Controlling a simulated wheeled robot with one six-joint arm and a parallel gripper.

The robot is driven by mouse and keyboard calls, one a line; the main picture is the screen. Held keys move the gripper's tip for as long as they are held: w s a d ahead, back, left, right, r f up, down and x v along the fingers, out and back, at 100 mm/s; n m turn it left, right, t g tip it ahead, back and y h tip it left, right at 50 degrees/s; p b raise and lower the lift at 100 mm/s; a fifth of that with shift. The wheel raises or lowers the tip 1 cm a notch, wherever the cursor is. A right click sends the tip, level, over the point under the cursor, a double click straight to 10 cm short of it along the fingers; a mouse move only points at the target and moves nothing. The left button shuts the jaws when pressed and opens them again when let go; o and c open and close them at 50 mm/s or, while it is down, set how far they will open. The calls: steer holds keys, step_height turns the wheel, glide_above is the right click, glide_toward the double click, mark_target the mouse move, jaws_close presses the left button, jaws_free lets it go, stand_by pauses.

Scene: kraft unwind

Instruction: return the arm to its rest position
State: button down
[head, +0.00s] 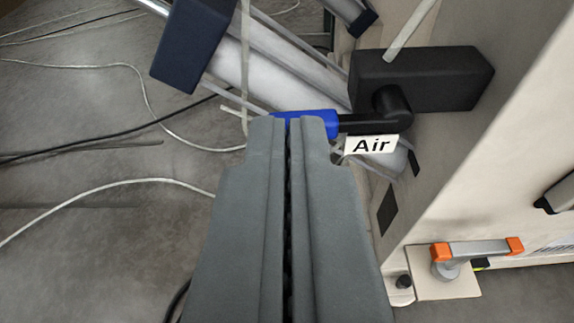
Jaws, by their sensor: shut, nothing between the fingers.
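My gripper (289,122) is in the middle of the head view, its two long grey fingers together with only a thin dark gap between them. Nothing shows between the fingers. Its tips overlap a blue lever handle (318,117) that joins a black valve arm (375,118). A white label reading "Air" (371,145) hangs just right of the tips. I cannot tell whether the tips touch the handle. The rest of my arm is out of view.
A black block (425,78) sits behind the valve, against a pale machine panel (500,150) on the right. An orange-ended handle (478,249) is at lower right. Metal tubes (290,75) lie beyond the tips. Loose cables (110,183) cross the grey floor (90,255) on the left.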

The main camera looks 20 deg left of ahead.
stand_by(0.4)
steer(key=s+d+r+t+h, duration=0.15)
steer(key=s+r, duration=0.25)
steer(key=r, duration=0.5)
steer(key=s+d+r+m+h, duration=0.15)
steer(key=s+r, duration=0.25)
steer(key=r, duration=0.4)
steer(key=s+d+r+t+h, duration=0.1)
steer(key=s+d+r, duration=0.1)
steer(key=s+r, duration=0.5)
steer(key=s+d+r, duration=0.1)
steer(key=s+r, duration=0.7)
steer(key=s, duration=0.3)
steer(key=s+r+m+h, duration=0.1)
steer(key=s+r, duration=0.7)
steer(key=s, duration=0.4)
steer(key=shift+d+r, duration=0.35)
steer(key=shift+r, duration=0.05)
steer(key=shift+t, duration=0.25)
